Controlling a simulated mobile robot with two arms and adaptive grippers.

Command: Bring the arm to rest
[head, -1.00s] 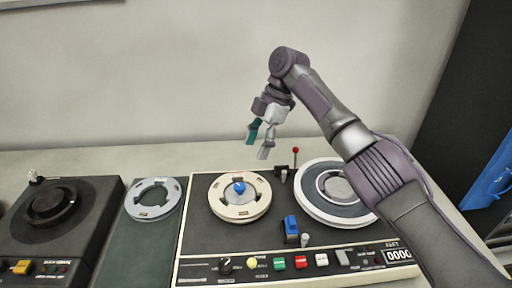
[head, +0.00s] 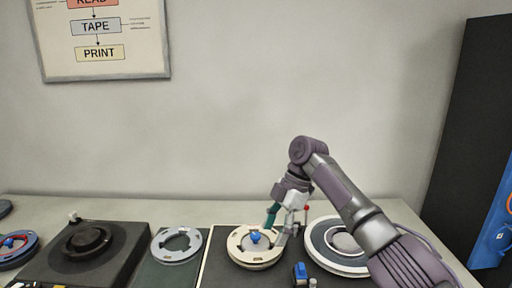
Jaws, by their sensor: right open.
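My right arm comes in from the lower right of the head view. Its gripper (head: 279,224) is open and points down, with one teal finger and one grey finger. It shows just right of the cream reel (head: 241,257) with the blue knob (head: 255,238) on the tape deck (head: 222,275). I see nothing between the fingers. I cannot tell how high the fingertips are above the deck. My left gripper is not in view.
A larger white-rimmed reel (head: 323,259) sits right of the gripper, partly behind my arm. A red-tipped lever (head: 306,209) stands close by. A grey ring (head: 176,244) and a dark deck (head: 60,265) lie left. A wall chart (head: 97,53) hangs behind; a dark cabinet (head: 475,130) stands right.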

